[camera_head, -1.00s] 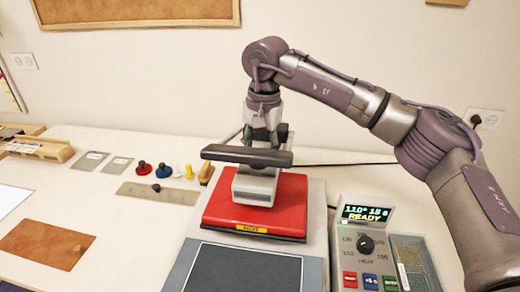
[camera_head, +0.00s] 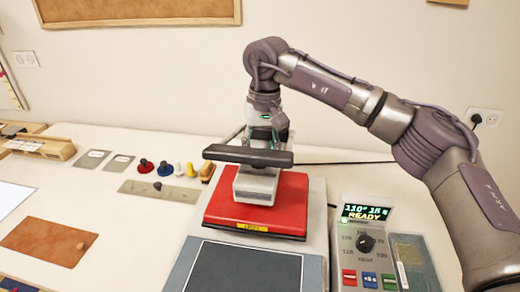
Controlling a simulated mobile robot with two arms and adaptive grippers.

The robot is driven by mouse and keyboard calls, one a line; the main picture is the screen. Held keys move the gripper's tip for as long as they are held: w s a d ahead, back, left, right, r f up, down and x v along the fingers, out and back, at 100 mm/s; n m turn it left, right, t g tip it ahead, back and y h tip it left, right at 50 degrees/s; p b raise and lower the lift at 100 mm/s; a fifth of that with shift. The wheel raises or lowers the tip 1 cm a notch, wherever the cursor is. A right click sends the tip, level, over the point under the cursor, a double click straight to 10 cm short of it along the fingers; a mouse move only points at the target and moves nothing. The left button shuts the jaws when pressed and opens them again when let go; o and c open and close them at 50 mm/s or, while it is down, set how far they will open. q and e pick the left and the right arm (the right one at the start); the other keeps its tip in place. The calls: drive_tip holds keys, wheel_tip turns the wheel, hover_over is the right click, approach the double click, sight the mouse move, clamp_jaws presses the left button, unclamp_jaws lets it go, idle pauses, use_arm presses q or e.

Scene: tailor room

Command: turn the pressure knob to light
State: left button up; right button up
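The heat press has a red upper plate (camera_head: 228,212), a dark handle bar (camera_head: 222,153) across it and a grey-white block (camera_head: 256,188) under the bar. My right gripper (camera_head: 268,139) points down just behind the handle bar, at the top of the press. Its fingertips are largely hidden, so I cannot tell whether they grip anything. No pressure knob shows clearly on top of the press; the gripper and bar cover that spot. The control box (camera_head: 346,264) has a black dial (camera_head: 366,243) and a lit display (camera_head: 367,213) reading 110°, about 15 s, READY. My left gripper is out of view.
The lower dark pad (camera_head: 243,270) lies in front of the red plate. To the left are a brown leather piece (camera_head: 45,240), a metal ruler plate (camera_head: 165,194), red and blue round-handled tools, and a wooden box (camera_head: 50,148). Bare white table lies between them.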

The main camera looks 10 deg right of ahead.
drive_tip(key=shift+w+r, duration=0.1)
drive_tip(key=shift+r, duration=0.05)
drive_tip(key=o, duration=1.2)
drive_tip(key=shift+c, duration=0.2)
wheel_tip(320, 180, up, 12)
drive_tip(key=shift+d, duration=0.4)
drive_tip(key=shift+f, duration=0.2)
